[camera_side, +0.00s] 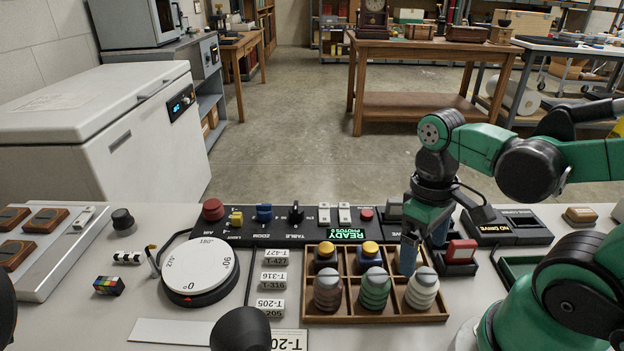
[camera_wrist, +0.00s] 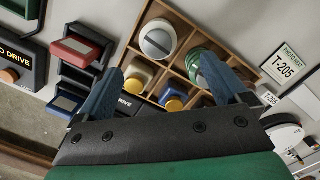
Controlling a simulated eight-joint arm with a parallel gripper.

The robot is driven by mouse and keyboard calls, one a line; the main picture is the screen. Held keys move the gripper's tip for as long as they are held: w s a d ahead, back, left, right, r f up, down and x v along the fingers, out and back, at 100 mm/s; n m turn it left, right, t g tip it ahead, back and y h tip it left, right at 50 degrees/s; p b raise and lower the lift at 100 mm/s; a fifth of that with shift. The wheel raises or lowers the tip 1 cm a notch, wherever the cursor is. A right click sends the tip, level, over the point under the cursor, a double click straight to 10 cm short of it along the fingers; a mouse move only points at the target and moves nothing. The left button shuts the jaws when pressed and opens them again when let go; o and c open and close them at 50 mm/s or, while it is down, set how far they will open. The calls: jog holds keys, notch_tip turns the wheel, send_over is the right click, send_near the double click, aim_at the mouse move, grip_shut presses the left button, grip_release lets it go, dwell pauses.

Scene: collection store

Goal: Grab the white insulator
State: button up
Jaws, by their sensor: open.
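The white insulator (camera_side: 422,290) stands upright in the front right compartment of a wooden divided tray (camera_side: 375,317), ribbed with a grey top. In the wrist view the white insulator (camera_wrist: 157,38) shows from above, beyond and between my fingers. My gripper (camera_side: 422,252) is open and empty, with its blue fingers just behind and above the insulator, apart from it as far as I can tell. In the wrist view my gripper (camera_wrist: 162,66) has its fingers spread wide. The right finger partly covers the green insulator (camera_wrist: 196,64).
A green insulator (camera_side: 374,292) and a brown insulator (camera_side: 328,293) stand left of the white one. Yellow-topped pieces (camera_side: 371,252) sit in the back row. A red-topped block (camera_side: 461,252) is close on the right. A turntable (camera_side: 200,267) and control panel (camera_side: 285,222) lie left and behind.

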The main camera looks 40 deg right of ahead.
aim_at(426, 273)
jog(key=shift+s+f+g, duration=0.1)
jog(key=shift+s+g, duration=0.2)
jog(key=shift+f, duration=0.15)
jog(key=shift+s+f, duration=0.25)
jog(key=shift+f, duration=1)
jog(key=shift+s+f, duration=0.2)
jog(key=shift+f, duration=1.05)
grip_shut()
jog(key=shift+r, duration=0.2)
